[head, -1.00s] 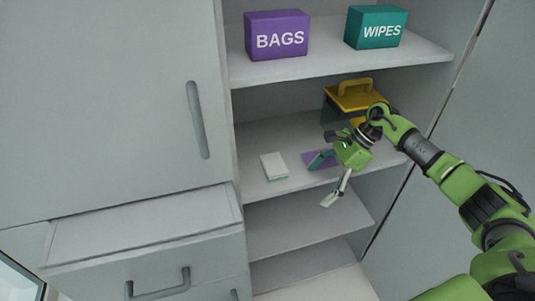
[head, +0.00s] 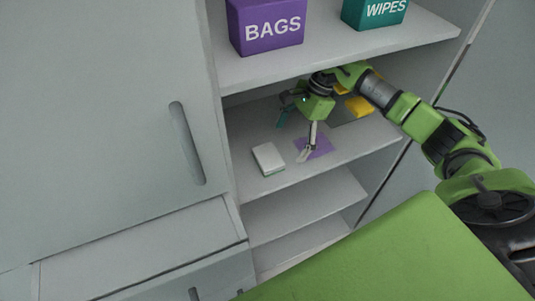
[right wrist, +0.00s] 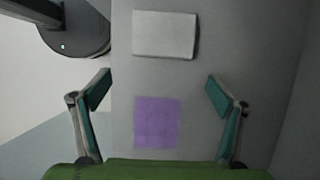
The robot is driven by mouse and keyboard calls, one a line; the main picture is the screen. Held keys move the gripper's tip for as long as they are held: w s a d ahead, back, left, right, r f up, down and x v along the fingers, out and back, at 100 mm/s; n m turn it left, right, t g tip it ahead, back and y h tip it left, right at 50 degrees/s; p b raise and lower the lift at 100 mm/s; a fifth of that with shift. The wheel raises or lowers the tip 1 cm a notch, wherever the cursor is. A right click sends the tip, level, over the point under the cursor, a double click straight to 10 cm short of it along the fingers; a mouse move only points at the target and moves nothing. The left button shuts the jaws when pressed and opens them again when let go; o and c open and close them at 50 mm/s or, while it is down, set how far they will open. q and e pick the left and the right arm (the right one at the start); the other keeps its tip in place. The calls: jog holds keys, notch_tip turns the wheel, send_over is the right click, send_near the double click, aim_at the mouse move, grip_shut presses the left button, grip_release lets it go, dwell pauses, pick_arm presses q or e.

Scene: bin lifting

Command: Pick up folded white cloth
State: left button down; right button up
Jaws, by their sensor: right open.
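The folded white cloth (head: 268,158) lies flat on the middle shelf of the open cabinet, left of a purple square. It also shows in the right wrist view (right wrist: 165,34), at the top middle, beyond the fingertips. My right gripper (head: 292,138) is above the shelf, just right of the cloth and over the purple square. In the right wrist view its two fingers (right wrist: 156,90) are wide apart with nothing between them. The cloth is not touched. My left gripper is not in view.
The purple square (right wrist: 157,122) lies flat on the shelf. A purple BAGS box (head: 266,25) and a teal WIPES box (head: 375,12) stand on the shelf above. A yellow item (head: 359,106) is partly hidden behind my arm. A closed door (head: 100,120) is at left.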

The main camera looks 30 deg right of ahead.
aim_at(268, 156)
jog(key=shift+w+a, duration=0.15)
jog(key=shift+a, duration=0.45)
jog(key=a+p, duration=0.2)
jog(key=a, duration=0.2)
jog(key=shift+r, duration=0.15)
jog(key=x, duration=0.2)
jog(key=shift+w+a+f+p, duration=0.2)
jog(key=shift+f+p, duration=0.1)
jog(key=shift+p, duration=0.1)
jog(key=shift+f, duration=0.25)
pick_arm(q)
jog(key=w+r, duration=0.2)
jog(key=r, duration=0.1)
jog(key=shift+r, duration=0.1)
pick_arm(e)
jog(key=shift+f, duration=0.15)
jog(key=c, duration=1.1)
